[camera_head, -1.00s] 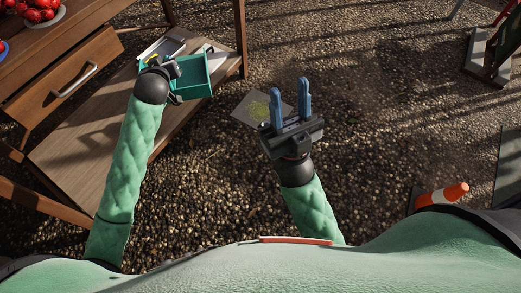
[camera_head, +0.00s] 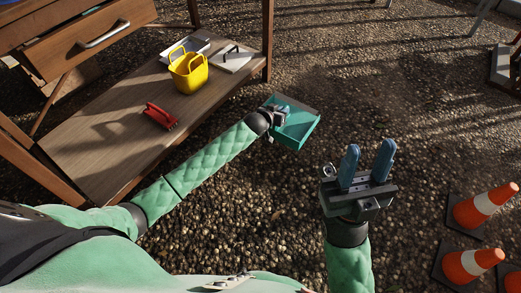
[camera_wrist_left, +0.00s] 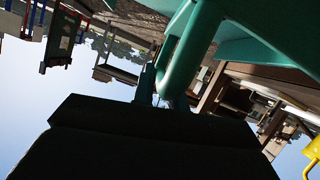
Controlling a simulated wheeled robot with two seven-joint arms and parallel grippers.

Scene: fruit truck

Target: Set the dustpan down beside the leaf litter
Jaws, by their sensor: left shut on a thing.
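The teal dustpan (camera_head: 299,130) is held over the gravel, to the right of the wooden bench shelf. My left gripper (camera_head: 274,113) is shut on its handle side. In the left wrist view the teal handle (camera_wrist_left: 187,55) runs down to the dark gripper, and the pan (camera_wrist_left: 275,35) fills the upper right. I cannot tell how far the pan is above the ground. No leaf litter shows now; the dustpan and left arm may cover it. My right gripper (camera_head: 368,160) is empty, with its two blue fingers upright and apart, to the lower right of the dustpan.
The wooden shelf (camera_head: 105,125) holds a yellow basket (camera_head: 188,77), a red clip-like item (camera_head: 159,116) and a pale tray with a dark handle (camera_head: 234,58). Gravel (camera_head: 400,90) right of the shelf is clear.

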